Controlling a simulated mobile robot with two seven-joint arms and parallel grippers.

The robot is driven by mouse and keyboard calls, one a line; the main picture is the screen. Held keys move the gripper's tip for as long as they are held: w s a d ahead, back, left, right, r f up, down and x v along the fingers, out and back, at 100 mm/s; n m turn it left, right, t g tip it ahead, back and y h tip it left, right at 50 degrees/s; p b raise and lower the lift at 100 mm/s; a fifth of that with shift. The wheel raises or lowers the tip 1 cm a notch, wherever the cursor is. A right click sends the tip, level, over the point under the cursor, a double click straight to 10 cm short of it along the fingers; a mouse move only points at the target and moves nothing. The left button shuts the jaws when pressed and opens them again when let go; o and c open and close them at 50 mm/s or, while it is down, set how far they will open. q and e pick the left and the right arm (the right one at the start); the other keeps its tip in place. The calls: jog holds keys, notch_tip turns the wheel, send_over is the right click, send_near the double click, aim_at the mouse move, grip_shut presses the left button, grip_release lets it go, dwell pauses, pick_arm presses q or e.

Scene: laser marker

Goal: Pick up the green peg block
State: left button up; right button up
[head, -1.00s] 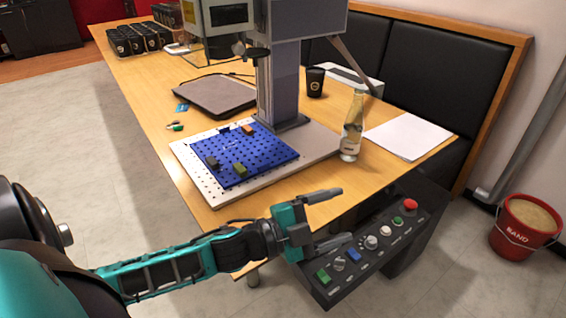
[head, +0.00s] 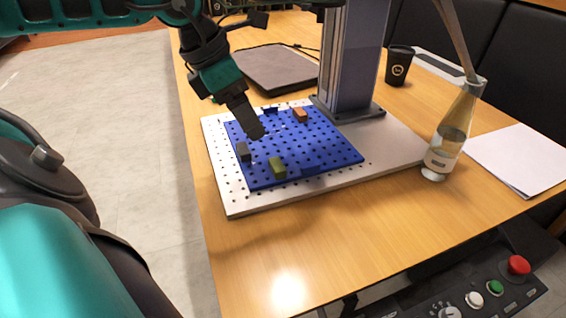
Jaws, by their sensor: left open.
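The green peg block (head: 277,168) sits on the near left part of the blue pegboard (head: 335,150) in the head view. The blue pegboard lies on a larger white perforated plate (head: 240,203). My left gripper (head: 257,132) is open and points down over the blue board, a little beyond the green block and apart from it in the picture. Its fingers overlap in this view, so the gap between them is hidden. Its height above the board is hard to judge. My right gripper is not in view.
A dark grey block (head: 243,152), an orange block (head: 300,115) and a blue block (head: 270,110) also sit on the board. The machine column (head: 352,60) rises behind it. A glass bottle (head: 450,135) stands to the right. The wooden table (head: 290,260) is clear in front.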

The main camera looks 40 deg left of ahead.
pick_arm(q)
jog(key=b, duration=0.1)
send_over(278, 164)
jog(key=s+a, duration=0.2)
jog(key=s, duration=0.1)
jog(key=f, duration=0.6)
jog(key=shift+w+d+f, duration=0.25)
jog(key=shift+f, duration=0.1)
jog(key=b+x, duration=0.1)
jog(key=x, duration=0.4)
jog(key=shift+d, duration=0.15)
jog(key=shift+f, duration=0.15)
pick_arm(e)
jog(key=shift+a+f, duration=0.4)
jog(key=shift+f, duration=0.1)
pick_arm(q)
jog(key=c, duration=1.1)
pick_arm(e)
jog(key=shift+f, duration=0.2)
